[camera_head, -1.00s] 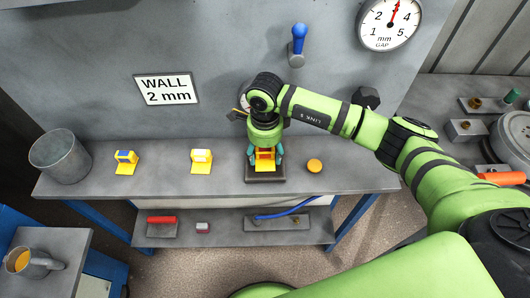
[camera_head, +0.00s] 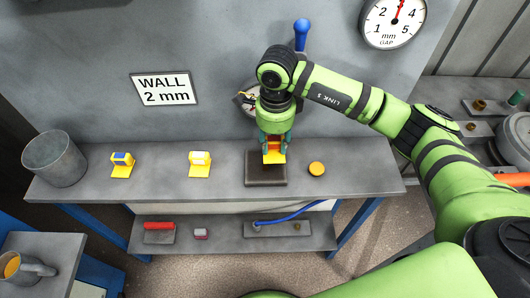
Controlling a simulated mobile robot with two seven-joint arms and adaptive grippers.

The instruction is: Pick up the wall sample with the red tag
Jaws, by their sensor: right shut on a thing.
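My right gripper (camera_head: 273,146) is shut on a yellow wall sample (camera_head: 274,158) with a red-orange part showing between the fingers. It holds the sample above a dark square plate (camera_head: 266,180) on the grey bench; the fingers hide part of the sample. A yellow sample with a blue tag (camera_head: 122,168) stands on the bench at the left. A yellow sample with a whitish tag (camera_head: 199,168) stands between that one and the plate. My left gripper is not in view.
A round yellow-orange disc (camera_head: 317,168) lies right of the plate. A grey bucket (camera_head: 55,160) stands at the bench's left end. A blue-handled lever (camera_head: 301,36) and a gauge (camera_head: 393,20) are on the wall behind. Bench between the samples is clear.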

